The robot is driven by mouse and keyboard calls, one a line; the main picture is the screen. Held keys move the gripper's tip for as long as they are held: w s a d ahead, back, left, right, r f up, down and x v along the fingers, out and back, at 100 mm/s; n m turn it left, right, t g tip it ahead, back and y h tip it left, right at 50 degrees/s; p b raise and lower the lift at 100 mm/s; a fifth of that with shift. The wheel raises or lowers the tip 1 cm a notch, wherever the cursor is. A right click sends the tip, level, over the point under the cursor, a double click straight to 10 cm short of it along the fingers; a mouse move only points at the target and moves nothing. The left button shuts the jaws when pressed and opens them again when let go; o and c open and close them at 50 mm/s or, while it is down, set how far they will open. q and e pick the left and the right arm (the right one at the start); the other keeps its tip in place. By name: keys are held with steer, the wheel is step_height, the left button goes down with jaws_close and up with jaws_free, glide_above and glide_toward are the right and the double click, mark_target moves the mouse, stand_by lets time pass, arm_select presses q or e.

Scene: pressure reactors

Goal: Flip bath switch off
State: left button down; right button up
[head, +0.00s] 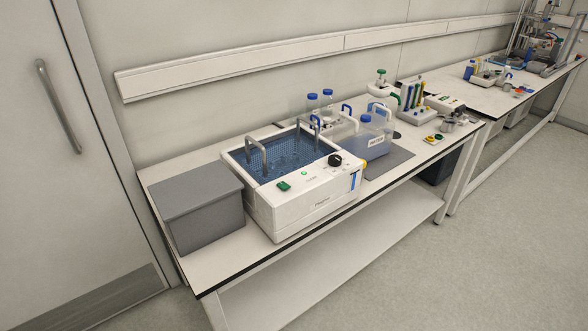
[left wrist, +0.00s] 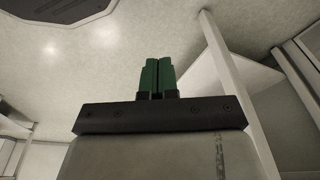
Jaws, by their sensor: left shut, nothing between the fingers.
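The bath (head: 300,182) is a white box with an open basin of blue water, standing on the bench in the head view. A green switch (head: 284,186) sits at the left of its sloped front panel. A green light (head: 304,173) and a black knob (head: 335,160) are to the right of it. Whether the switch is on or off is too small to tell. My left gripper (left wrist: 157,77) shows only in the left wrist view, with its green fingers shut and empty, away from the bath. My right gripper is not in view.
A grey box (head: 198,215) stands left of the bath on the bench (head: 213,272). A blue-tinted water container (head: 368,136) stands to its right. More lab gear stands further along. The floor (head: 480,250) in front is clear. A door (head: 70,130) is at the left.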

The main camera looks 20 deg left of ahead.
arm_select(q)
steer(key=w+d+r+m+t+h+p, duration=0.1)
steer(key=w+d+r+m, duration=0.1)
steer(key=w+r, duration=0.75)
steer(key=w+d+r+m+t+h+p, duration=0.1)
steer(key=w+d+r+h, duration=0.2)
steer(key=r, duration=1.1)
steer(key=w+d+r+m+p, duration=0.2)
steer(key=w+r, duration=0.6)
steer(key=r, duration=0.4)
steer(key=w+a+r+t+h, duration=0.1)
steer(key=w+a+r, duration=0.5)
steer(key=w+r, duration=0.3)
steer(key=w+a+r+t+h, duration=0.1)
steer(key=w+a+r, duration=0.5)
steer(key=w+r, duration=0.3)
steer(key=w, duration=0.4)
steer(key=shift+w+a+r, duration=0.3)
steer(key=shift+w+r, duration=0.1)
